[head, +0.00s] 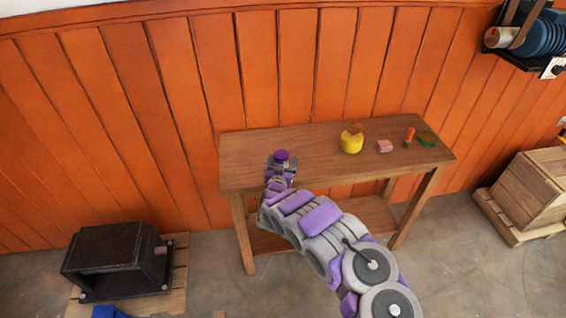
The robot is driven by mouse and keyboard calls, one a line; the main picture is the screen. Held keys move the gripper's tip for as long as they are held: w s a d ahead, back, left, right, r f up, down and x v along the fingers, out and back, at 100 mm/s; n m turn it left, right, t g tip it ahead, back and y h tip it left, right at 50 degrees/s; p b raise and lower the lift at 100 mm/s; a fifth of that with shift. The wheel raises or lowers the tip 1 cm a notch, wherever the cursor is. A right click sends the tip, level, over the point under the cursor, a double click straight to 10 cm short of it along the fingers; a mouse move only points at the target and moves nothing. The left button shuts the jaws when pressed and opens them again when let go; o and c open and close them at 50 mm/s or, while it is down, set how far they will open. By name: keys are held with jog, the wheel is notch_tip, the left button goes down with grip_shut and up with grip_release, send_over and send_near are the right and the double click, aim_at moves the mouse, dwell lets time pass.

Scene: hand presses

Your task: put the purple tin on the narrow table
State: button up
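The narrow table (315,150) is a wooden table against the orange wall. My gripper (281,163) is over the left part of the tabletop. A small dark purple tin (281,155) sits between its fingers, its top showing above them. The gripper looks shut on the tin. The fingers hide the tin's lower part, so I cannot tell whether it touches the tabletop.
On the table's right half are a yellow object (351,143), a pink block (385,146), an orange cylinder (409,134) and a green item (427,139). The tabletop between my gripper and the yellow object is clear. A black metal box (112,258) stands at lower left, a wooden crate (535,190) at right.

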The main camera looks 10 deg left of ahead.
aim_at(277, 162)
jog(key=shift+s+a+f, duration=0.1)
jog(key=shift+s+a, duration=0.1)
jog(key=shift+a, duration=0.2)
jog(key=s, duration=0.1)
jog(key=s+a+p, duration=0.1)
jog(key=s, duration=0.1)
jog(key=shift+a, duration=0.15)
jog(key=shift+s+p, duration=1.05)
jog(key=shift+s, duration=3.25)
jog(key=w+d+r+g+h, duration=0.1)
jog(key=w+d+r+g, duration=0.35)
jog(key=d+r, duration=0.45)
jog(key=s+d+r+m+g, duration=0.1)
jog(key=s+d+r+g, duration=0.4)
jog(key=s+d+r, duration=0.45)
jog(key=s+d+r+g, duration=0.2)
jog(key=s+r+g, duration=0.1)
jog(key=s, duration=1.2)
jog(key=s+d+r+n+g+y, duration=0.1)
jog(key=s+d+r+g, duration=0.1)
jog(key=s, duration=1.3)
jog(key=s+d+r+g, duration=0.2)
jog(key=s+g, duration=0.3)
jog(key=s, duration=1)
jog(key=shift+s+d+r+y, duration=0.2)
jog(key=shift+s+r+y, duration=0.1)
jog(key=shift+r, duration=0.6)
